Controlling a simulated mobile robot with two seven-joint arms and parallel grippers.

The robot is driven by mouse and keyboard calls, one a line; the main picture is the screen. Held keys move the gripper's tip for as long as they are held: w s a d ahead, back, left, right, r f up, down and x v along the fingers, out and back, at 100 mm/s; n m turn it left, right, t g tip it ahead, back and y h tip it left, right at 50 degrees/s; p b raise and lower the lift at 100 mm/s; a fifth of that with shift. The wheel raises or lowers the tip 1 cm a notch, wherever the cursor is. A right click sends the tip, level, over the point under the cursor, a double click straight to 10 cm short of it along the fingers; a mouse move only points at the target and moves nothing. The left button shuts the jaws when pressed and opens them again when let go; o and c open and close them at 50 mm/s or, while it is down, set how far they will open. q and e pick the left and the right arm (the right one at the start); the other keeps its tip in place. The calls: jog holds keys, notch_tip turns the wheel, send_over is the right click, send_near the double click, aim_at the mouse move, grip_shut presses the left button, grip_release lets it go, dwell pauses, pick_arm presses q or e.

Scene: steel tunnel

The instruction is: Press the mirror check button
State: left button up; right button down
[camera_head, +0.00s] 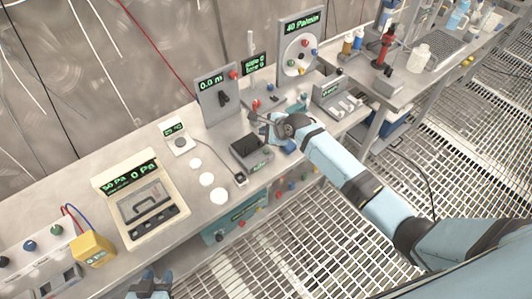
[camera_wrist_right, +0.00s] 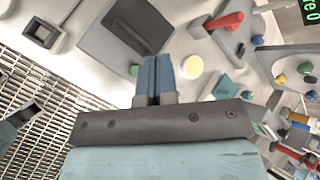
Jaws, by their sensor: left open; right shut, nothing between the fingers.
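No label reading mirror check can be made out in either view. My right gripper (camera_head: 268,122) reaches over the bench beside a dark box (camera_head: 250,151) with a small green label. In the right wrist view its blue fingers (camera_wrist_right: 153,72) are shut and empty. A pale yellow round button-like disc (camera_wrist_right: 190,66) lies just right of the fingertips, apart from them in the picture; I cannot tell its height relative to them. A dark plate with a raised bar (camera_wrist_right: 137,25) is just beyond the fingertips. My left gripper (camera_head: 150,285) is open and empty at the bottom edge, by the bench front.
A cream console (camera_head: 140,200) with a pressure display stands left on the bench (camera_head: 185,232). White discs (camera_head: 207,180) lie right of it. Upright grey panels (camera_head: 217,96) with knobs stand behind the right gripper. A red-handled lever (camera_wrist_right: 218,22) is near the fingers.

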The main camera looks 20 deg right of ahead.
jog(key=b, duration=0.4)
send_over(265, 152)
notch_tip(265, 152, down, 5)
jog(key=shift+d+r, duration=0.1)
jog(key=shift+r, duration=0.05)
jog(key=shift+f, duration=1.1)
dwell(0.5)
jog(key=shift+f, duration=0.15)
jog(key=shift+f, duration=0.25)
